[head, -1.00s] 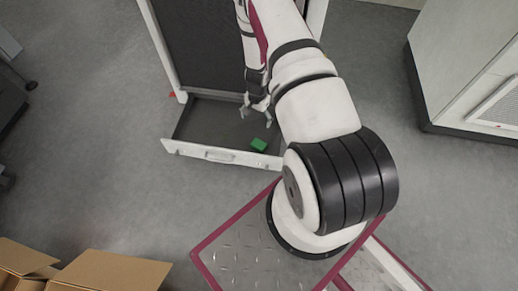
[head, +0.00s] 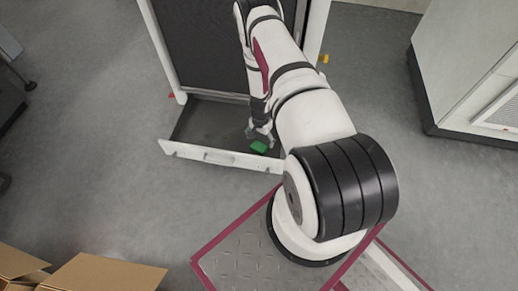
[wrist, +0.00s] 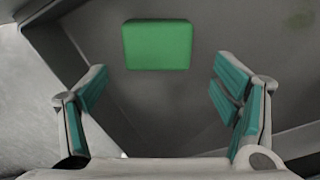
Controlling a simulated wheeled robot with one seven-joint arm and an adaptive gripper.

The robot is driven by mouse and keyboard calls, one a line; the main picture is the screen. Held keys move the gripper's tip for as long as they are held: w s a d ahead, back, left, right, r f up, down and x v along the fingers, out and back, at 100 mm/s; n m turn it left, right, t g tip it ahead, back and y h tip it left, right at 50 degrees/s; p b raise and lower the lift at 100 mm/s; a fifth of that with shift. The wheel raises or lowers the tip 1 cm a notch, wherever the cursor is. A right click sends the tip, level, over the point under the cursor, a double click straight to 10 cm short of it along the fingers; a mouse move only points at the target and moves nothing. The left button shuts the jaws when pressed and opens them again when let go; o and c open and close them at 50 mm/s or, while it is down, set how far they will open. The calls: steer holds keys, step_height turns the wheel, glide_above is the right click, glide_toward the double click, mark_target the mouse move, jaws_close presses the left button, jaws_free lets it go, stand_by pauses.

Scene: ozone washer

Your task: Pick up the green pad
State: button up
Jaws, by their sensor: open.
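The green pad (head: 259,146) is a small flat block lying on the floor of the open drawer (head: 205,154), near the drawer's front wall. In the wrist view the green pad (wrist: 157,45) lies beyond the fingertips, roughly centred between them. My gripper (head: 261,131) is just behind the pad in the head view, inside the drawer's outline. In the wrist view my gripper (wrist: 163,80) has its two teal-lined fingers spread wide with nothing between them. I cannot tell the exact height of the fingertips above the drawer floor.
The drawer sticks out from the front of a dark-panelled cabinet (head: 205,45). Its walls stand close around the pad and gripper. Cardboard boxes (head: 105,275) are at the lower left, and a white cabinet (head: 465,70) is at the right. Grey floor (head: 80,170) is open at the left.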

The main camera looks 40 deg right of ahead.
mark_target(261, 144)
step_height(261, 144, down, 4)
steer(key=shift+s+a+f+b, duration=0.1)
steer(key=shift+s+f+b, duration=0.05)
steer(key=shift+b, duration=0.6)
steer(key=c, duration=1.1)
step_height(261, 144, up, 10)
steer(key=p, duration=0.3)
steer(key=shift+p, duration=0.35)
